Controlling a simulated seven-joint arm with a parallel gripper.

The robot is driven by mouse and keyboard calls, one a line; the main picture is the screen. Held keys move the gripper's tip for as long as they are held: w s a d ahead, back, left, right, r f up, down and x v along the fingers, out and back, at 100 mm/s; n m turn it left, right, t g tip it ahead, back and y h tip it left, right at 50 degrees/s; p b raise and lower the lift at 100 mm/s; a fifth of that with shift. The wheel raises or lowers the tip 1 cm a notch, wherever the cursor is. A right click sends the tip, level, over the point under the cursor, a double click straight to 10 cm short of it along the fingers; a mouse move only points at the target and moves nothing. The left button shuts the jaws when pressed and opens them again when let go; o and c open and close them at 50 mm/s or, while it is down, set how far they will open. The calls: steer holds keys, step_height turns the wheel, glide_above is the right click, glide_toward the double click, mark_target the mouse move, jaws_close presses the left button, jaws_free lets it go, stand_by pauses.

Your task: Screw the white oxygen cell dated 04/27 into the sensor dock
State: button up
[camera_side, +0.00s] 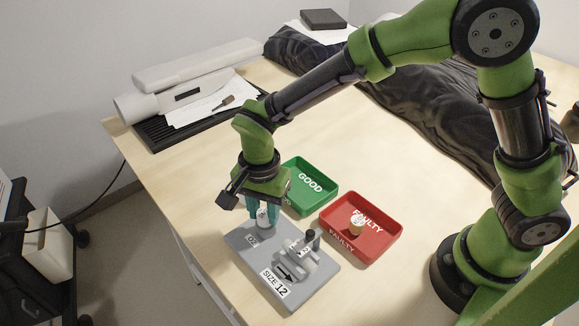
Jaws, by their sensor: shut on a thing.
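My gripper (264,208) points down over the left part of a grey plate (292,290). Its teal fingers are shut on a small white cell (263,217). The cell is upright, at or just above the plate beside the "O2" mark; whether it touches or sits in a dock there I cannot tell. The date on the cell is too small to read. The plate also bears a grey block fixture (300,260) with a dark knob and a "SIZE 12" label with an arrow. The fingers and cell hide the spot beneath them.
A green "GOOD" tray (325,200) stands behind the plate and looks empty where visible. A red "FAULTY" tray (385,247) at the right holds a tan-and-white cell (357,223). A dark crumpled cloth (420,100) lies behind. A white roll device (190,75) stands at back left.

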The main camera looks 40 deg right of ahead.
mark_target(265, 213)
steer(key=o, duration=1.1)
steer(key=shift+o, duration=0.2)
steer(key=shift+r, duration=3.5)
steer(key=shift+w, duration=0.1)
steer(key=shift+f+n, duration=0.2)
steer(key=shift+n, duration=0.5)
steer(key=s+d+r+n+t, duration=0.2)
steer(key=s+d+r, duration=0.2)
steer(key=d, duration=0.2)
steer(key=s+d+r+n+t+y, duration=0.1)
steer(key=s+d+r+n+t, duration=0.1)
steer(key=d, duration=0.5)
steer(key=s+d+r+n+t+y, duration=0.1)
steer(key=s+d+r+n+t, duration=0.2)
steer(key=s+d+r, duration=0.2)
steer(key=shift+s+d+r, duration=0.35)
steer(key=shift+s+d, duration=0.15)
steer(key=shift+d, duration=0.4)
